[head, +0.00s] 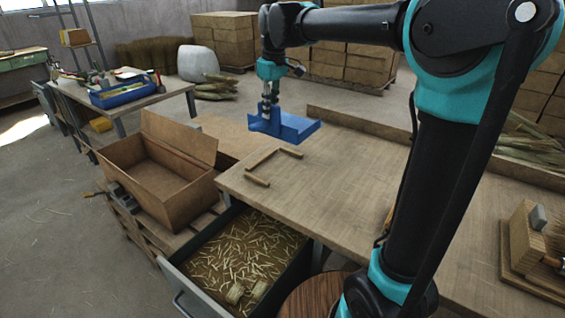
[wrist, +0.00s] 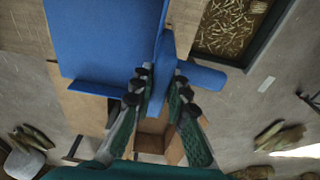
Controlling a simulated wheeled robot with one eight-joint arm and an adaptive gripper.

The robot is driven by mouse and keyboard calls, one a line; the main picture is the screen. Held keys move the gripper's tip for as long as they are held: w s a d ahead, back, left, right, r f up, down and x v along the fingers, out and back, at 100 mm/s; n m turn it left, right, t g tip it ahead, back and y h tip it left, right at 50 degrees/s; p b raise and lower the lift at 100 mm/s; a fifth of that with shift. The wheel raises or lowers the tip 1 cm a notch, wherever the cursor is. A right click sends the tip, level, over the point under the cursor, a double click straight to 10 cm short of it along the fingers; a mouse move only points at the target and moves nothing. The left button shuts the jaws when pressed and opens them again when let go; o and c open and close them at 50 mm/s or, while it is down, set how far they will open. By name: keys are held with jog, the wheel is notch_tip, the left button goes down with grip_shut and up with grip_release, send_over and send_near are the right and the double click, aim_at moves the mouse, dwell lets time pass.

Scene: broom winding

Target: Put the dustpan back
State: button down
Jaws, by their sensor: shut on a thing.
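The blue dustpan (head: 297,127) is in the air above the far left part of the workbench (head: 340,175). My gripper (head: 268,108) is shut on it from above. In the wrist view the dustpan's flat pan (wrist: 105,40) fills the upper left, and the fingers of my gripper (wrist: 156,95) close on a thin blue upright part beside it. A round blue bar sticks out to the right there. A low wooden corner frame (head: 262,160) lies on the bench top, below and nearer than the dustpan. The dustpan appears clear of the bench.
An open drawer (head: 235,250) of straw bits and blocks juts from under the bench. An open wooden box (head: 160,180) stands left of it. A broom-making block (head: 530,240) sits at the right. A side table (head: 125,95) with a blue tray stands far left. The bench middle is clear.

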aim_at(274, 133)
notch_tip(274, 133, down, 19)
jog(key=shift+f, duration=0.15)
dwell(0.4)
jog(key=shift+f, duration=0.1)
jog(key=c, duration=1.5)
grip_release()
jog(key=r, duration=0.8)
jog(key=s+d+r, duration=0.1)
jog(key=r, duration=0.3)
jog(key=shift+d+r, duration=0.1)
